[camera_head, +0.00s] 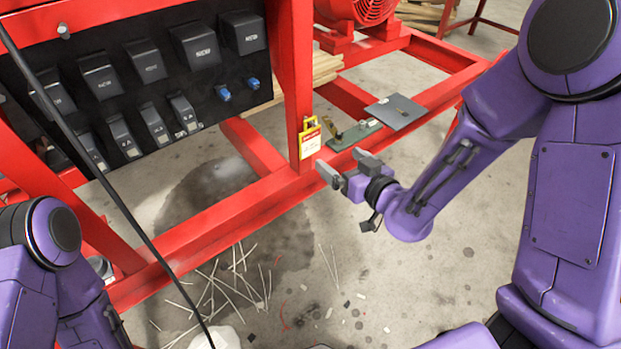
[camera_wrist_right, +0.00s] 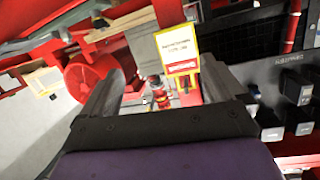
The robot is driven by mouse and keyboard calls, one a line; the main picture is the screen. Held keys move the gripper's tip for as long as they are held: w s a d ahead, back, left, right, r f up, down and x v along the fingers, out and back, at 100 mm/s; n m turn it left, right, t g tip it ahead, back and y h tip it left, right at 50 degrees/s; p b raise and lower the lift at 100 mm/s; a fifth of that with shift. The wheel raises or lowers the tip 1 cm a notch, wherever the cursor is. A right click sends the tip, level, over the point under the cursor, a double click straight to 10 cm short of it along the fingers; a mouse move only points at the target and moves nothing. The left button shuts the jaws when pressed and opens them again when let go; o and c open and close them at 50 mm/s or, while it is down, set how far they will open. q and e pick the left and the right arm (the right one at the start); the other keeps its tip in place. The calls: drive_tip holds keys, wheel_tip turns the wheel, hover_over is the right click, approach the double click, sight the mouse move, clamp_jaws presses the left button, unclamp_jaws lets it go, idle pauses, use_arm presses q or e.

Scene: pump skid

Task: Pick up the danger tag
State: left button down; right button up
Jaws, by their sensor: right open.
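The danger tag (camera_head: 310,140) is a small white, red and yellow tag on the front of the red upright post, near its foot. In the right wrist view the tag (camera_wrist_right: 178,48) appears upside down, beyond the fingers and toward the right finger in that picture. My right gripper (camera_head: 347,167) is open and empty, just below and to the right of the tag in the head view, apart from it. Its two grey fingers also show in the right wrist view (camera_wrist_right: 162,85). My left gripper is out of view; only part of the left arm shows.
A grey plate (camera_head: 396,111) and a green bracket with brass parts (camera_head: 354,134) lie on the red frame right of the tag. A black panel of switch boxes (camera_head: 150,75) stands left of the post. A dark cable (camera_head: 112,195) crosses the left side. Debris litters the floor.

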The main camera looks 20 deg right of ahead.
sight(311, 135)
drive_tip(key=w+a+n+y+b, duration=0.1)
drive_tip(key=w, duration=0.2)
drive_tip(key=w+a+r+n+t+b, duration=0.1)
drive_tip(key=w+a, duration=0.1)
drive_tip(key=w, duration=0.2)
drive_tip(key=w+a+r+y+b, duration=0.1)
drive_tip(key=w+a, duration=0.1)
drive_tip(key=w, duration=0.1)
drive_tip(key=shift+w+a+r+n+t+y, duration=0.2)
drive_tip(key=shift+w+n+t+y, duration=0.1)
drive_tip(key=shift+n+t, duration=0.1)
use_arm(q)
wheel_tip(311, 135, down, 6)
use_arm(e)
drive_tip(key=c, duration=1)
